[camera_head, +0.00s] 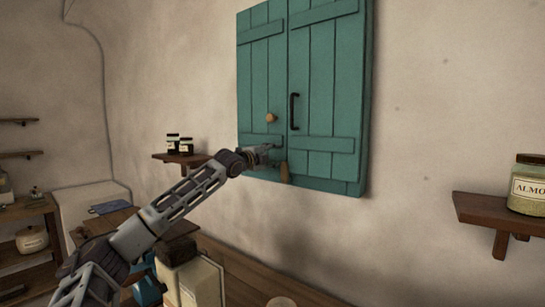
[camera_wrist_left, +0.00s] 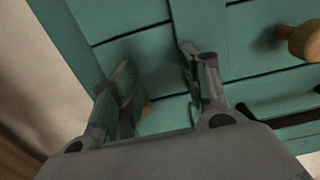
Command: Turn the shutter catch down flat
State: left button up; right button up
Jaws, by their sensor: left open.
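The teal shutter (camera_head: 325,85) hangs closed on the wall. A small brown wooden piece, which looks like the catch (camera_head: 284,173), stands upright at the shutter's lower edge, its upper part hidden by my gripper. My left gripper (camera_head: 270,153) is at the lower part of the shutter, at the top of the catch. In the left wrist view the gripper (camera_wrist_left: 160,85) is open, its two fingers apart in front of the teal boards. A small brown bit of the catch (camera_wrist_left: 147,106) shows between them, mostly hidden. I cannot tell whether a finger touches it. My right gripper is not in view.
A round wooden knob (camera_head: 271,118) and a black handle (camera_head: 293,111) stick out above the gripper. A small shelf (camera_head: 178,158) with jars is to the left, another shelf (camera_head: 490,212) with a labelled jar to the right.

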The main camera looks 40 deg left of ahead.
pick_arm(q)
jog(key=c, duration=0.7)
jog(key=shift+s+r, duration=0.3)
grip_shut()
jog(key=s+d+f+m+h+b, duration=0.3)
jog(key=s+d+f+h, duration=0.2)
jog(key=s+d, duration=0.3)
jog(key=shift+s+d+f+h, duration=0.4)
jog(key=shift+d+f, duration=0.15)
jog(key=shift+d, duration=0.2)
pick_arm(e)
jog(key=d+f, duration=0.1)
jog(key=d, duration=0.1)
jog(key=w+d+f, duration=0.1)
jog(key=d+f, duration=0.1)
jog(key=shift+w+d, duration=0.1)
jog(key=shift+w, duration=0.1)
